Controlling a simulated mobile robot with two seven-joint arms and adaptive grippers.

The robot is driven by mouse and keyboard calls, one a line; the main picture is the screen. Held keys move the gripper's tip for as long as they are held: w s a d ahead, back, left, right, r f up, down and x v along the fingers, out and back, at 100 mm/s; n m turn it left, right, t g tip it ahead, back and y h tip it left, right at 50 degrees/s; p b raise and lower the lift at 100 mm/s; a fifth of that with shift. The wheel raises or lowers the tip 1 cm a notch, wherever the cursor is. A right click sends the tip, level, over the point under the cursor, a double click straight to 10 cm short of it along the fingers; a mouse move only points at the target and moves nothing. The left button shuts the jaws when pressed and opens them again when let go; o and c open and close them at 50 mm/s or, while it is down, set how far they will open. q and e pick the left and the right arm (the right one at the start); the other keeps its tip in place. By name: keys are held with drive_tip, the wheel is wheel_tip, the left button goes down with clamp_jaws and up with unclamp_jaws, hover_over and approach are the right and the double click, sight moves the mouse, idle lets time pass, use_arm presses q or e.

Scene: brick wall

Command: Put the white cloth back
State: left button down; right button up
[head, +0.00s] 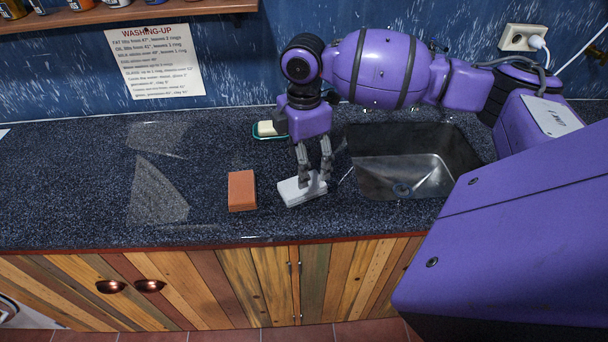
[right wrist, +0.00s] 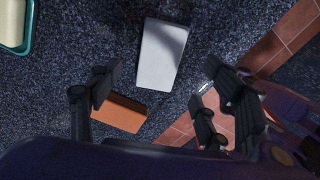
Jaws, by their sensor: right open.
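The white cloth, a folded flat block (head: 291,192), lies on the dark speckled counter left of the sink. It also shows in the right wrist view (right wrist: 163,53), at the upper middle. My right gripper (head: 314,180) points down over the cloth in the head view, its fingers spread and hiding part of it. In the right wrist view the open fingers (right wrist: 158,92) are apart with nothing between them, and the cloth lies beyond the tips. I cannot tell how high the tips are above the counter. My left gripper is not in view.
An orange-brown block (head: 241,190) lies just left of the cloth. A green soap dish (head: 257,131) with pale soap stands behind. The steel sink (head: 400,178) is to the right. Faint paler patches (head: 157,190) mark the left counter, otherwise clear. A washing-up notice (head: 155,62) hangs behind.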

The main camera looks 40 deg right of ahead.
wheel_tip(320, 180, up, 5)
idle(0.8)
